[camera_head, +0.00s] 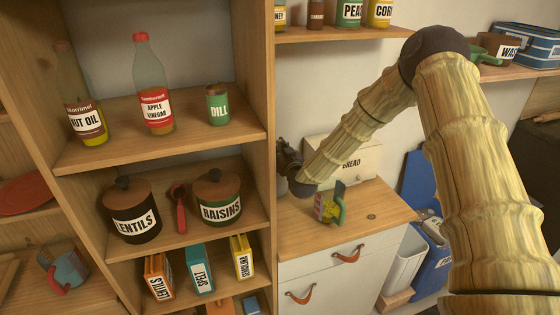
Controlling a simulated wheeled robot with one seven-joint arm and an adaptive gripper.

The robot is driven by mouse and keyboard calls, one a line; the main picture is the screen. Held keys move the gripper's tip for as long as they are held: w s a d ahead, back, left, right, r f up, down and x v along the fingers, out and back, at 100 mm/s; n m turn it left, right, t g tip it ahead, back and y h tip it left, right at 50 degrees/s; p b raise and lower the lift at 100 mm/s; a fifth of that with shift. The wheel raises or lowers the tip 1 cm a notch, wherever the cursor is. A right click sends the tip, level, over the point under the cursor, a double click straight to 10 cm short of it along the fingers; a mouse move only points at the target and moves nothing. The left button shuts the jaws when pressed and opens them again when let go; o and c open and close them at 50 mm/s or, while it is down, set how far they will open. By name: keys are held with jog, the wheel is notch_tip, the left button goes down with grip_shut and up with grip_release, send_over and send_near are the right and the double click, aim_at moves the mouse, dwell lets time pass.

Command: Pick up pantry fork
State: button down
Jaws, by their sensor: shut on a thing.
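I cannot pick out a pantry fork anywhere in the head view. My bamboo-patterned arm comes from the right and bends down to the left. Its dark wrist end is beside the right side panel of the shelf unit, above the white cabinet. My gripper's fingers do not show; the end of the arm runs out of sight around that panel. Anything held there is hidden too.
The shelf unit (259,130) holds bottles, a lentils pot (132,209), a raisins pot (218,200), a red long-handled utensil (180,208) and boxes. The white cabinet (325,268) carries a bread box (358,157) and a green-handled item (330,207). Its right top is clear.

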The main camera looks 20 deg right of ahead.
notch_tip(320, 180, up, 18)
jog(key=b, duration=0.4)
jog(key=shift+b, duration=0.4)
dwell(0.6)
